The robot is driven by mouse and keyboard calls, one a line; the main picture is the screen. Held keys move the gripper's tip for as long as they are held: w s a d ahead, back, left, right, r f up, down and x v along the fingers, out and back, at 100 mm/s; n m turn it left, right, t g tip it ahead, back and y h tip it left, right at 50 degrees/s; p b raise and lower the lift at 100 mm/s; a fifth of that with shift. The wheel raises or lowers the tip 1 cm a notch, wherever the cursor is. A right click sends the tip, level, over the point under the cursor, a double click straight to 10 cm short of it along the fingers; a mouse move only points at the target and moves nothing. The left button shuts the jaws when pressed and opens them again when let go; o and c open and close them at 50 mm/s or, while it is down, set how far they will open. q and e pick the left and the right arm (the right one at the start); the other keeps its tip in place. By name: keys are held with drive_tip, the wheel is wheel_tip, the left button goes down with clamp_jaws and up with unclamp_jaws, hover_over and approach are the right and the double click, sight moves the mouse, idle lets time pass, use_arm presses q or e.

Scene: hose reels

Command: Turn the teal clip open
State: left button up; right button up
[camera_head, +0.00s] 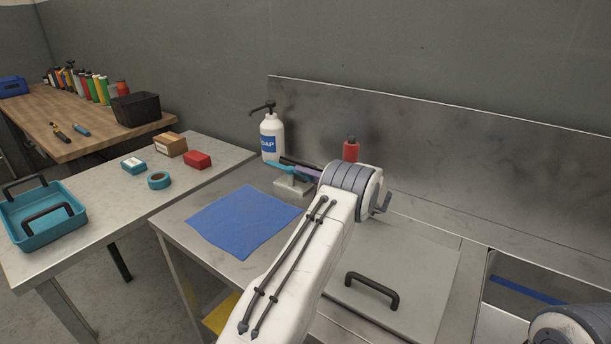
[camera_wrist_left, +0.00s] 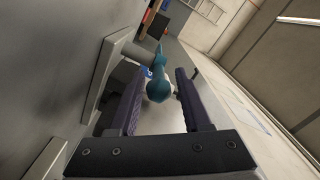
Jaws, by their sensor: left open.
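The teal clip (camera_head: 280,168) shows in the head view as a slim teal bar above a small grey block (camera_head: 293,188), partly hidden by my left gripper (camera_head: 297,167). In the left wrist view the clip (camera_wrist_left: 158,88) has a rounded teal end close to the camera and runs away from it beside a grey mount (camera_wrist_left: 103,72). My left gripper (camera_wrist_left: 161,82) is open there, with one dark purple finger on each side of the teal end. I cannot tell whether either finger touches it. My right gripper is not in view.
A white soap bottle (camera_head: 271,135) stands behind the clip, and a red bottle (camera_head: 351,149) stands to its right. A blue cloth (camera_head: 243,221) lies flat on the steel counter. A grey lid with a black handle (camera_head: 372,290) is at the front right. A steel backsplash (camera_head: 430,155) rises behind.

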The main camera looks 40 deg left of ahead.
use_arm(q)
wheel_tip(320, 180, up, 4)
drive_tip(key=shift+w+r, duration=0.1)
drive_tip(key=shift+r, duration=0.1)
drive_tip(key=d+r, duration=0.6)
drive_tip(key=d, duration=0.5)
drive_tip(key=shift+s+d+r, duration=0.2)
drive_tip(key=shift+d+r, duration=0.05)
drive_tip(key=shift+d, duration=0.1)
